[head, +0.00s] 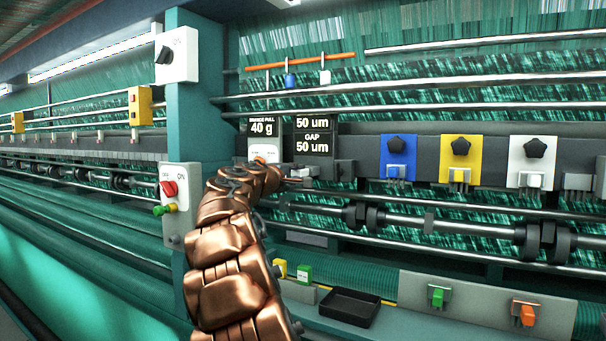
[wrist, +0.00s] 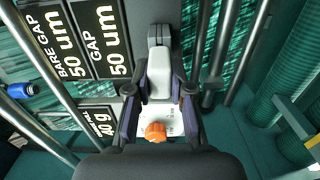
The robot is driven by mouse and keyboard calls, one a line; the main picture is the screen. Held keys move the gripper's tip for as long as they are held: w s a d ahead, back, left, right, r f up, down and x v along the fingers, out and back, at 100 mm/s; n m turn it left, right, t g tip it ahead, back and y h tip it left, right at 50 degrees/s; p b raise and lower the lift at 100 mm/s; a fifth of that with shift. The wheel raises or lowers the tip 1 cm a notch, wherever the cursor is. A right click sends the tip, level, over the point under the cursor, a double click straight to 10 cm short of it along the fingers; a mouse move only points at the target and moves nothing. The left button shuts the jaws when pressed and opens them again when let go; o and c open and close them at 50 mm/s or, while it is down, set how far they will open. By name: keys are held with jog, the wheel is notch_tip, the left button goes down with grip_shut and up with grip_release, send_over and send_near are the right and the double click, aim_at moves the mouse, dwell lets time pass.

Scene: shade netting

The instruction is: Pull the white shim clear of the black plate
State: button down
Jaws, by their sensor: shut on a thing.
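My gripper (wrist: 160,88) is shut on the white shim (wrist: 158,72), with a finger on each side of it in the wrist view. The shim's far end meets a dark piece (wrist: 159,34), which looks like the black plate. I cannot tell how deep the shim sits there. In the head view my gripper (head: 294,177) is at the machine front, just below the black display signs. The shim is too small and covered to make out there.
Black signs (head: 314,135) read 50 um, and another (head: 262,127) reads 40 g. An orange knob (wrist: 155,131) on a white base shows beneath my gripper. Metal rods run close by. A black tray (head: 349,306) lies below; blue, yellow and white holders (head: 397,158) are to the right.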

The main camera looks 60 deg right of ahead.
jog(key=shift+a+b, duration=0.3)
jog(key=shift+a, duration=0.4)
jog(key=shift+s+a+b, duration=0.2)
jog(key=shift+a+b, duration=0.65)
jog(key=shift+a, duration=2.05)
jog(key=shift+a, duration=0.1)
jog(key=a, duration=0.3)
jog(key=shift+a+b, duration=0.4)
